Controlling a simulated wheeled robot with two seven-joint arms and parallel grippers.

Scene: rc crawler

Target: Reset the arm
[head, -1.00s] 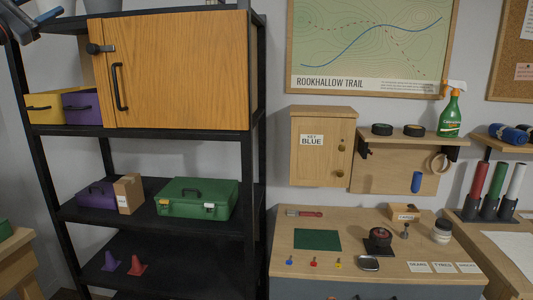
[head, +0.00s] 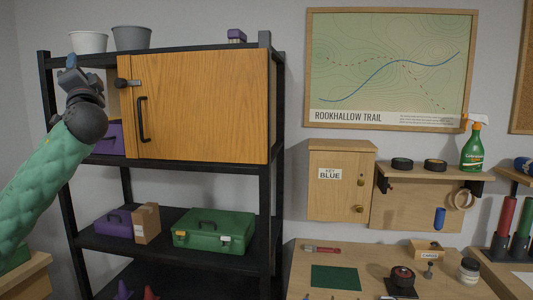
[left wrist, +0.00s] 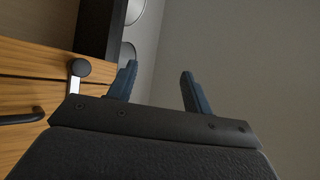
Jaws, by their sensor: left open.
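My left arm, in a green padded sleeve, comes in from the left in the head view. Its gripper (head: 72,68) is raised at the upper left corner of the black shelf, beside the wooden cabinet door (head: 205,110) and its dark latch. In the left wrist view the two blue fingers of the gripper (left wrist: 158,78) stand apart with nothing between them. The door's latch (left wrist: 78,78) and black handle (left wrist: 22,117) show left of the fingers there. My right gripper is not in view.
A white pot (head: 88,42) and a grey pot (head: 131,38) stand on the shelf top close to my left gripper. A green case (head: 213,232) and a cardboard box (head: 146,223) sit on the lower shelf. The workbench (head: 300,270) is at the right.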

